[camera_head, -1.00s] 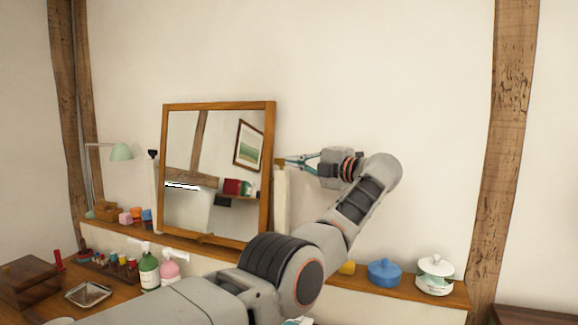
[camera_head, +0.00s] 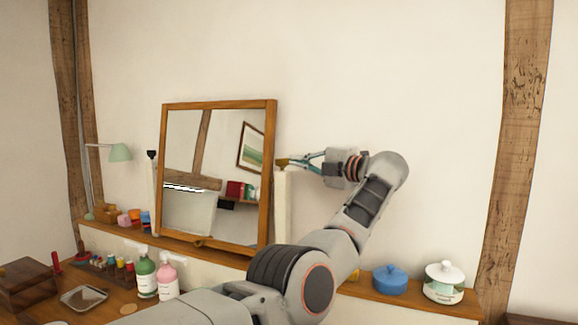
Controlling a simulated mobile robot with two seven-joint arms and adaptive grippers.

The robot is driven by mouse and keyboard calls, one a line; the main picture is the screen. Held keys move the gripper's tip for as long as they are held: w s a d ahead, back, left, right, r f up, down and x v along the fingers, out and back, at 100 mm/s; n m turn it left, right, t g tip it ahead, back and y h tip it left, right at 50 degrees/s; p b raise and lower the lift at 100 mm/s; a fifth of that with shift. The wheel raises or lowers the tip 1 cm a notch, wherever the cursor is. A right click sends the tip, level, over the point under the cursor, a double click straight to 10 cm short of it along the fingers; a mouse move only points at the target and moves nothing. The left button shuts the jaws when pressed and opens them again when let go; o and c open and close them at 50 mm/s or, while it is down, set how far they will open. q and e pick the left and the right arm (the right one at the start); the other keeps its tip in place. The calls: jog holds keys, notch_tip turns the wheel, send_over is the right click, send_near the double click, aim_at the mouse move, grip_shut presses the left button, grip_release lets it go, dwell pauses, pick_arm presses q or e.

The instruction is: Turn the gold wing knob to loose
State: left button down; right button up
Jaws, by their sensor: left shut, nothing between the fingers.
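The gold wing knob (camera_head: 282,162) sits at the top of the white post on the right side of the wood-framed mirror (camera_head: 270,190). My left gripper (camera_head: 292,162) reaches in from the right, its teal fingers pointing left at the knob. Its fingertips are at or very close to the knob's right side; I cannot tell whether they touch it. The gripper is shut with nothing held. The knob is small, so its exact turn is hard to read. My right gripper is not in view.
A dark knob (camera_head: 152,154) tops the left post. A green lamp (camera_head: 121,152) stands at far left. Green (camera_head: 146,278) and pink (camera_head: 167,278) bottles stand below the mirror. A blue pot (camera_head: 390,280) and a white pot (camera_head: 444,283) sit on the right ledge. The wall around the gripper is clear.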

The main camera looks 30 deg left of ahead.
pick_arm(q)
jog(key=w+a+b, duration=0.1)
jog(key=b, duration=0.2)
jog(key=shift+w, duration=0.25)
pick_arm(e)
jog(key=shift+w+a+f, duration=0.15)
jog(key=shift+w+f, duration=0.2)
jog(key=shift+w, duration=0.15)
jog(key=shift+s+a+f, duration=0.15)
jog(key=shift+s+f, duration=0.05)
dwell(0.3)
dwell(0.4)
